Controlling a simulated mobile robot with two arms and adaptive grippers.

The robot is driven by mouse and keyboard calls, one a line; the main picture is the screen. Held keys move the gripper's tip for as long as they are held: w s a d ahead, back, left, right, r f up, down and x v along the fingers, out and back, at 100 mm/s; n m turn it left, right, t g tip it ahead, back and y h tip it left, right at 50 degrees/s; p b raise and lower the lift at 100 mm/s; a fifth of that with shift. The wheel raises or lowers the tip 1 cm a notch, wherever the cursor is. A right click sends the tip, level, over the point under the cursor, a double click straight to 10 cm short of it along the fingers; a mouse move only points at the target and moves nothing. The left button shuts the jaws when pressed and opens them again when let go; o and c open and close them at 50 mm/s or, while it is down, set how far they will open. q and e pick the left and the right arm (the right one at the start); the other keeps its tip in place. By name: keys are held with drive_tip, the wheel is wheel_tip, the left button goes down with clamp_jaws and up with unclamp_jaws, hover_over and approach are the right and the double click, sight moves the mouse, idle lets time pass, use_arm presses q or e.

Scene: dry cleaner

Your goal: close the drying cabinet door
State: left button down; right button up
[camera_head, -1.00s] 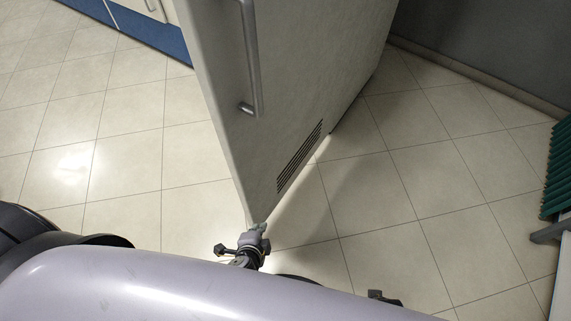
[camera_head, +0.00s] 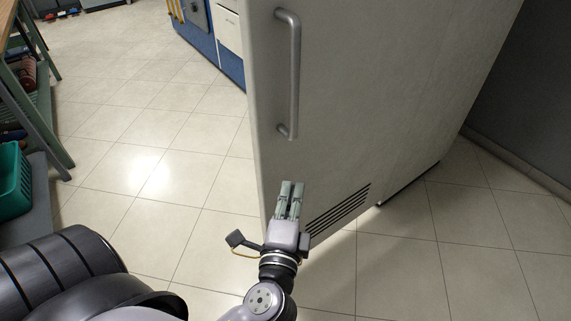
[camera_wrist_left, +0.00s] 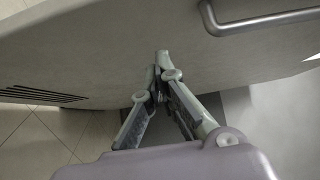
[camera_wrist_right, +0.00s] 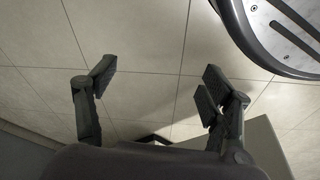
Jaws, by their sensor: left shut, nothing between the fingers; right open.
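The drying cabinet door (camera_head: 340,120) is a tall pale grey panel standing ajar, with a vertical bar handle (camera_head: 295,75) near its left edge and a slotted vent (camera_head: 338,210) low down. My left gripper (camera_head: 292,184) is shut and empty, below the handle and in front of the door's lower part. In the left wrist view its fingertips (camera_wrist_left: 162,58) meet close to the door face (camera_wrist_left: 120,40), with the handle (camera_wrist_left: 260,20) at upper right; contact cannot be told. My right gripper (camera_wrist_right: 155,80) is open and empty above floor tiles. It is not seen in the head view.
Blue-fronted cabinets (camera_head: 210,35) stand behind the door at the back left. A green crate (camera_head: 14,180) and a shelf frame (camera_head: 35,110) are at the left. A dark wall (camera_head: 535,90) is at the right. The tiled floor (camera_head: 150,170) left of the door is clear.

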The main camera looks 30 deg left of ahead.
sight(288, 150)
use_arm(q)
drive_tip(key=shift+w+a+p, duration=0.35)
drive_tip(key=shift+w+a, duration=2.35)
drive_tip(key=shift+w, duration=0.25)
use_arm(e)
drive_tip(key=shift+s+d+f, duration=0.1)
drive_tip(key=shift+s+f, duration=0.25)
drive_tip(key=shift+f, duration=0.4)
drive_tip(key=shift+s+f, duration=0.35)
drive_tip(key=shift+f, duration=0.4)
use_arm(q)
drive_tip(key=shift+a, duration=0.1)
